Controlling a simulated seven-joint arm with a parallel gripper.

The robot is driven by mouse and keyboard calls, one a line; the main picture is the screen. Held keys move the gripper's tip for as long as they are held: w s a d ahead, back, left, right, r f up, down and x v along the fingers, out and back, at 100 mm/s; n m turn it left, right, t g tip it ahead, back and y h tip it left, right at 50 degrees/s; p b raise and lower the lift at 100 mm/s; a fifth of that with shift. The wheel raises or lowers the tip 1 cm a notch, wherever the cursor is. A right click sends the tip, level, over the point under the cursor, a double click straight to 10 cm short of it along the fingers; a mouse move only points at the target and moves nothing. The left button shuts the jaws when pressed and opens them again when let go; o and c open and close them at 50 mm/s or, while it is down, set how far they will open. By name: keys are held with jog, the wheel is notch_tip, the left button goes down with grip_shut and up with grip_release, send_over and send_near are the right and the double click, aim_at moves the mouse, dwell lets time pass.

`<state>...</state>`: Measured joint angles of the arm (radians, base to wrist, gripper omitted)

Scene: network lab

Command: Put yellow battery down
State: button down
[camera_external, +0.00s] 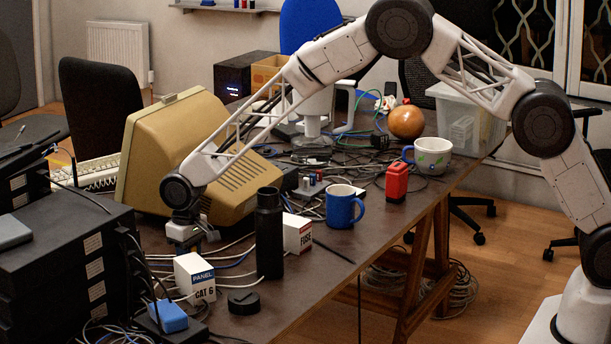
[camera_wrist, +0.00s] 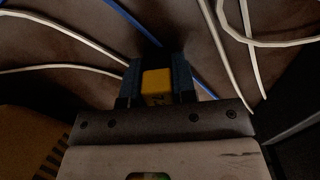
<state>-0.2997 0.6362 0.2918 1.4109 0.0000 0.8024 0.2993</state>
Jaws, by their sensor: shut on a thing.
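In the wrist view the yellow battery (camera_wrist: 157,84) sits between the two dark blue-grey fingers of my gripper (camera_wrist: 158,80), which is shut on it. Dark tabletop shows beyond the fingertips. In the external view my gripper (camera_external: 190,240) points down low over the left part of the table (camera_external: 318,258), behind the white PANEL CAT 6 box. The battery cannot be made out there. Whether it touches the table cannot be told.
White and blue cables lie around my gripper. The CAT 6 box (camera_external: 195,278), black bottle (camera_external: 269,233), FUSE box (camera_external: 297,232) and blue mug (camera_external: 344,206) stand nearby. A beige monitor (camera_external: 170,150) stands behind; black equipment (camera_external: 65,265) stands left. The table's front right is clearer.

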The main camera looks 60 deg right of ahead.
jog(key=shift+f, duration=0.1)
jog(key=c, duration=0.9)
grip_release()
notch_tip(320, 180, up, 12)
dwell(0.9)
